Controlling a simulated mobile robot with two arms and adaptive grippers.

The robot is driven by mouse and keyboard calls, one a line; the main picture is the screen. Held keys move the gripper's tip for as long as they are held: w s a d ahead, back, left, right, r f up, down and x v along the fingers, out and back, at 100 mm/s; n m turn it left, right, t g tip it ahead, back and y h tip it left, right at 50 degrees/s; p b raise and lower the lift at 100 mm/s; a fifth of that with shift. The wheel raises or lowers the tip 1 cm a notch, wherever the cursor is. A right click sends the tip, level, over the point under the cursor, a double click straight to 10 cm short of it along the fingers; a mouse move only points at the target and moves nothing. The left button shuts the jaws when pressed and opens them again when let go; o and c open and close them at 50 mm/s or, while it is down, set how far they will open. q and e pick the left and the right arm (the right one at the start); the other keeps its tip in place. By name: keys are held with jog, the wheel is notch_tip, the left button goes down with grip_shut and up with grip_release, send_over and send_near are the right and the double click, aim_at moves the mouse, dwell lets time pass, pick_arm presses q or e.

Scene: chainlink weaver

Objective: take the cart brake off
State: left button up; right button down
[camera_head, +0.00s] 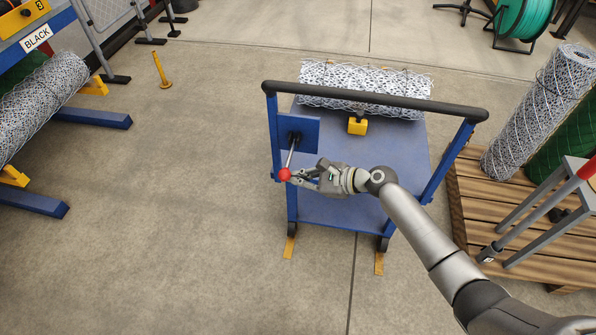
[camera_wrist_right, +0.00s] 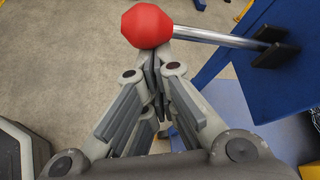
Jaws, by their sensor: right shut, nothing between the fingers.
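The blue cart (camera_head: 350,205) stands in the middle of the head view, with a black push bar (camera_head: 375,101) across its near side. Its brake lever (camera_head: 292,153) comes out of a blue plate at the left post and slants down to a red knob (camera_head: 285,174). My right gripper (camera_head: 297,175) is shut and empty, with its fingertips right beside the knob. In the right wrist view the red knob (camera_wrist_right: 147,25) and the steel lever (camera_wrist_right: 215,37) lie just past the shut fingertips (camera_wrist_right: 154,62). I cannot tell whether they touch. My left gripper is not in view.
A roll of wire mesh (camera_head: 365,88) lies on the cart by a yellow block (camera_head: 357,126). A wooden pallet (camera_head: 475,215) with upright mesh rolls stands to the right. A blue rack (camera_head: 92,117) is at the left. Floor left of the cart is clear.

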notch_tip(320, 180, up, 6)
jog(key=m+g+p, duration=0.3)
jog(key=p, duration=0.6)
jog(key=shift+y, duration=0.3)
jog(key=shift+w+d, duration=0.1)
jog(key=shift+w, duration=0.05)
